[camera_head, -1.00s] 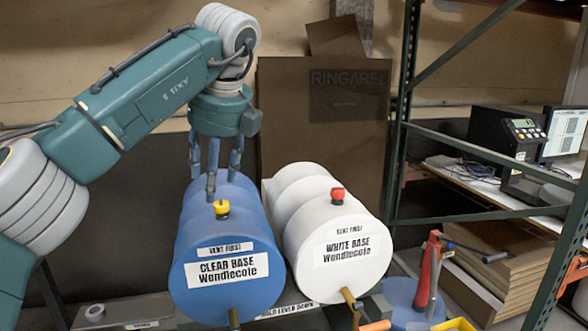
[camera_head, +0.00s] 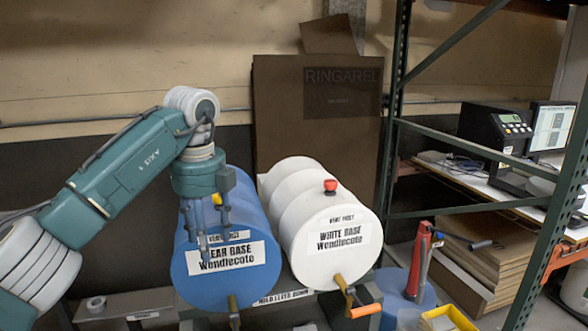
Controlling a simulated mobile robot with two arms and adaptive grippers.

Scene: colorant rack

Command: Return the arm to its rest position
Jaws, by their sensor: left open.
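My left gripper (camera_head: 207,235) hangs fingers-down in front of the blue drum (camera_head: 258,205) and covers part of its "CLEAR BASE" label. It is open, and I see nothing held between its fingers. A small yellow cap (camera_head: 217,199) shows just behind the fingers, partly hidden; I cannot tell whether they touch it. My left arm (camera_head: 125,170) comes in from the left. My right gripper is not in view.
A white drum (camera_head: 325,235) with a red cap (camera_head: 330,186) lies right of the blue one. An orange-handled tap (camera_head: 362,310) sticks out below. A green metal rack (camera_head: 567,190) stands at the right. A red tool (camera_head: 419,260) and a yellow bin (camera_head: 448,318) sit lower right.

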